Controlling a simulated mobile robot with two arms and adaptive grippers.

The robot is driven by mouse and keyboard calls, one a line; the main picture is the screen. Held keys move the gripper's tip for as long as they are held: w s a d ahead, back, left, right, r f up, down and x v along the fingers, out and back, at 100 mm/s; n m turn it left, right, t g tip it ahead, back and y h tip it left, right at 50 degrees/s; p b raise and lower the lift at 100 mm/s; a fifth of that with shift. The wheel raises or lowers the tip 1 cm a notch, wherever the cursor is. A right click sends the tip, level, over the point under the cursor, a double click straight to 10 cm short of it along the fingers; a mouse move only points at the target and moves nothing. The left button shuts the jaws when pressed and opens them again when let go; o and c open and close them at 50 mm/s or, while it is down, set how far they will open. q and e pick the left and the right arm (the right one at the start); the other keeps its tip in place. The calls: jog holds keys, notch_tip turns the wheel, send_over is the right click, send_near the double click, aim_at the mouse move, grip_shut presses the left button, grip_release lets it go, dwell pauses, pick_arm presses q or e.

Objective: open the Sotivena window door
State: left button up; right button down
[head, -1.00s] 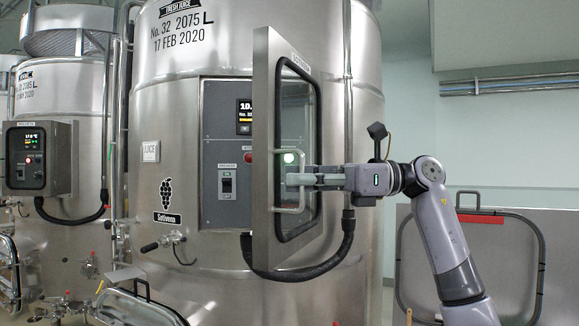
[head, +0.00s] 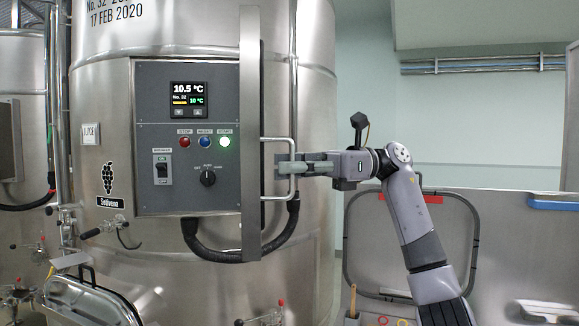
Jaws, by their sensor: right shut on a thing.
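The Sotivena window door (head: 251,130) shows almost edge-on as a tall steel frame, swung out from the control panel (head: 150,100) on the big steel vat. Its looped handle (head: 278,139) stands out on the right side of the door. My right gripper (head: 285,168) is shut on this handle, with the arm coming in from the right. The panel face is uncovered, with a display (head: 188,99) reading 10.5 °C, red, blue and lit green buttons, a breaker switch and a black knob (head: 208,178). The Sotivena grape label (head: 108,185) is left of the panel. My left gripper is not in view.
A thick black cable (head: 215,252) loops below the panel and behind the door. Valves (head: 90,232) and a steel hatch (head: 85,300) stick out at the lower left. A steel partition (head: 500,240) stands behind my right arm.

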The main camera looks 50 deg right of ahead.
jog(key=c, duration=1.7)
grip_release()
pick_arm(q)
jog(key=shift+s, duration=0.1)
pick_arm(e)
jog(key=v, duration=1.2)
